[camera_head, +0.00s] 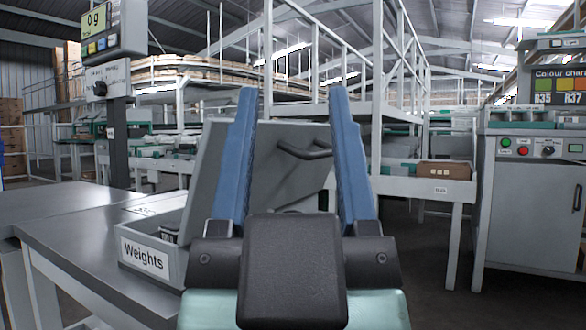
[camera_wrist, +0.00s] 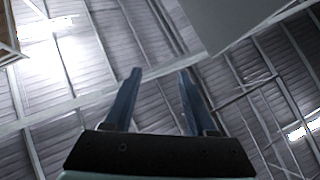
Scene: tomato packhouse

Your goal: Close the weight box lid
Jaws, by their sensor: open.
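The weight box (camera_head: 145,262), a grey box labelled "Weights", sits on the metal table at the left in the head view. Its lid (camera_head: 290,175) is open, a grey panel standing up and tilted, with a dark bar handle (camera_head: 303,153) on its face. My gripper (camera_head: 295,92) is open and empty, its two blue fingers pointing up. In the head view the fingers stand in front of the lid, with the handle showing between them; I cannot tell whether they touch it. My gripper also shows in the wrist view (camera_wrist: 160,72), against the roof. It hides part of the box.
The metal table (camera_head: 85,225) extends left of the box. A scale display (camera_head: 97,28) reading 0 g stands on a post behind it. A grey control cabinet (camera_head: 530,200) is at the right. A brown carton (camera_head: 443,170) sits on a white stand. A pale panel, unclear, enters the wrist view's top.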

